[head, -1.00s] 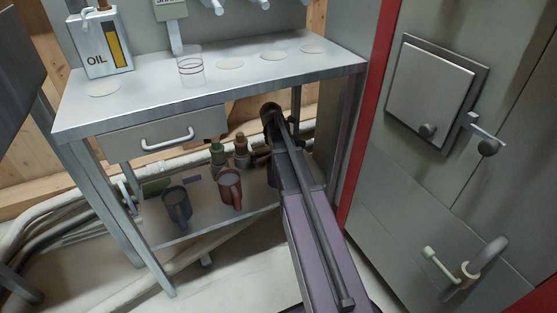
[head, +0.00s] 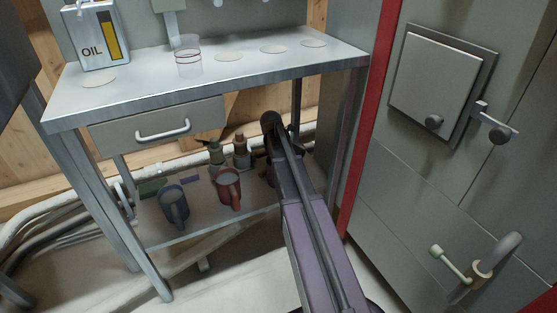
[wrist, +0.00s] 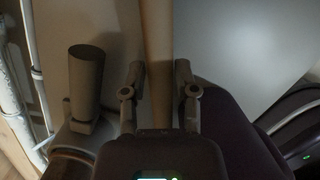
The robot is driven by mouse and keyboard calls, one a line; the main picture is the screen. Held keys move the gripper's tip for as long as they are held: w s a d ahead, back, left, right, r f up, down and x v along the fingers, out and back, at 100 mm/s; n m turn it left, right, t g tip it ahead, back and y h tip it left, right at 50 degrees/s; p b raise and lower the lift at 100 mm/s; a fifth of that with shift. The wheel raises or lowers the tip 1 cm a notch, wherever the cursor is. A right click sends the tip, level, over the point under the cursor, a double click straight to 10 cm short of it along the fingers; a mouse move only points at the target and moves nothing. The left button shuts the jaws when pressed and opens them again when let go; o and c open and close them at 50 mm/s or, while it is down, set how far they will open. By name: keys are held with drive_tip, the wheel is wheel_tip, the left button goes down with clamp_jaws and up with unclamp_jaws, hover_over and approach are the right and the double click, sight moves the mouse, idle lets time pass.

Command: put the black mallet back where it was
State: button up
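The metal bench (head: 130,88) has an open lower shelf (head: 200,222).
An oil can (head: 97,38) and a clear cup (head: 188,60) stand on top. A red post (head: 368,120) and grey cabinet flank my arm's right.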

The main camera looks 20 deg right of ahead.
drive_tip(key=shift+o, duration=0.9)
drive_tip(key=shift+r, duration=0.15)
wheel_tip(320, 180, up, 12)
drive_tip(key=a+p, duration=0.2)
drive_tip(key=p, duration=0.9)
drive_tip(key=shift+s+f+p, duration=0.25)
drive_tip(key=shift+s+p, duration=0.15)
drive_tip(key=shift+s, duration=0.05)
